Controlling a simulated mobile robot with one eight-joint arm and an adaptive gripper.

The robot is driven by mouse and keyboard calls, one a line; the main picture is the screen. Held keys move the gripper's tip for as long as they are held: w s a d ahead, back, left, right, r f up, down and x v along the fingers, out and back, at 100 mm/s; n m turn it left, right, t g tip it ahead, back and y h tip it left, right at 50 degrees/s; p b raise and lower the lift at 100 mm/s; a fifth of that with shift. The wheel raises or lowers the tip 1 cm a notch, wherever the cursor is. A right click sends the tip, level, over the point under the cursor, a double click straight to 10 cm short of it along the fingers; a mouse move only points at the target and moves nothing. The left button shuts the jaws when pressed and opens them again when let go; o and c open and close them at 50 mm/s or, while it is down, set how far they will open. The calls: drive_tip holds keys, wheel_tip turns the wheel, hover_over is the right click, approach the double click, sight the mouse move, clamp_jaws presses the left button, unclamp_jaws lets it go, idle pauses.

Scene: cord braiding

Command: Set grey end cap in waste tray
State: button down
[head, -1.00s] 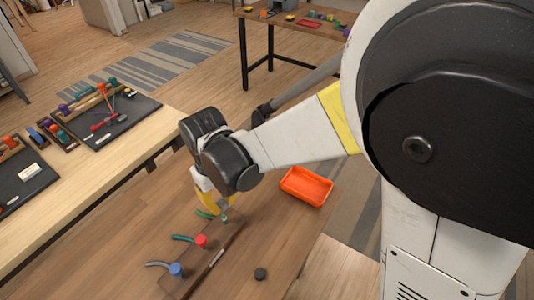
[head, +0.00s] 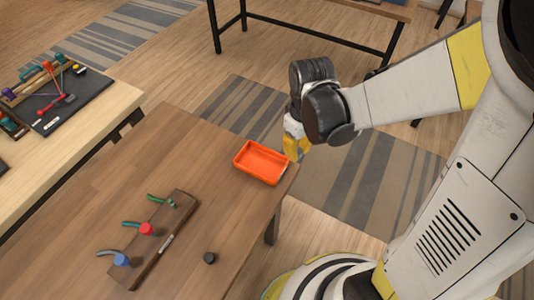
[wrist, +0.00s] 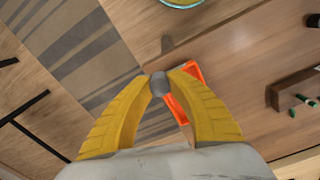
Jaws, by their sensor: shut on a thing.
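The cap is hidden in the head view. The orange waste tray (head: 240,165) lies on the brown table and looks empty where I can see into it. In the wrist view the tray (wrist: 196,72) shows behind the fingers, slightly right of the cap, partly covered by the right finger.
A wooden rack (head: 150,262) holds a green cord (head: 160,199), a red-capped cord (head: 146,229) and a blue-capped cord (head: 121,259). The table (head: 150,150) is clear between rack and tray. A light bench (head: 100,112) with tools stands left.

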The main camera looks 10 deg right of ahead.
drive_tip(key=b, duration=0.4)
hover_over(261, 164)
wheel_tip(261, 164, down, 7)
drive_tip(key=shift+r, duration=0.2)
drive_tip(key=shift+s+f+b, duration=0.1)
drive_tip(key=shift+f+b, duration=0.9)
drive_tip(key=shift+f, duration=0.9)
drive_tip(key=shift+f, duration=0.25)
drive_tip(key=c, duration=1.4)
unclamp_jaws()
drive_tip(key=shift+r, duration=0.1)
drive_tip(key=shift+o, duration=0.2)
drive_tip(key=shift+r, duration=0.1)
